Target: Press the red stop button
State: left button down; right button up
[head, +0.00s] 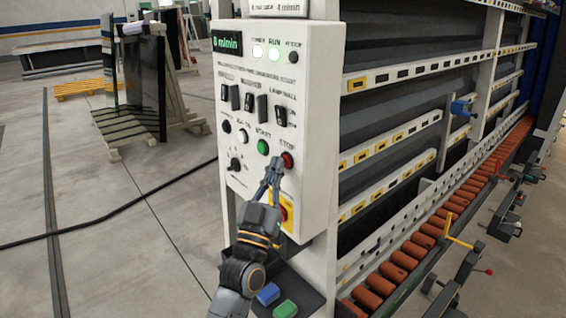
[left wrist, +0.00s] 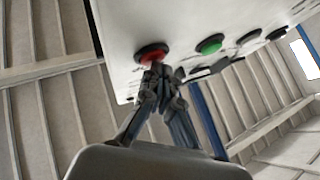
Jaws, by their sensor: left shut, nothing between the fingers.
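The red stop button (head: 287,160) is at the right of the lower button row on the white control panel (head: 262,190), under a "STOP" label. My left gripper (head: 276,162) is shut and empty, with its fingertips just beside and below the button. In the left wrist view the fingertips (left wrist: 157,68) overlap the lower right part of the red button (left wrist: 152,54). I cannot tell whether they touch it. The green start button (head: 263,147) is to its left and also shows in the left wrist view (left wrist: 209,44). My right gripper is not in view.
A yellow plate with a red knob (head: 284,211) is below the stop button, partly behind my gripper. Several black switches (head: 249,101) are above. A lit green display (head: 227,43) is at the top. The washer's orange rollers (head: 410,250) run along the right.

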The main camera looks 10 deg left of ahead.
pick_arm(q)
jog(key=shift+w+d, duration=0.15)
dwell(0.6)
jog(key=shift+s+a+p, duration=0.3)
jog(key=shift+s+a, duration=0.3)
jog(key=shift+s, duration=0.15)
jog(key=s+a, duration=0.1)
jog(key=s, duration=0.1)
jog(key=s+a+p, duration=0.1)
jog(key=s+a, duration=0.1)
dwell(0.7)
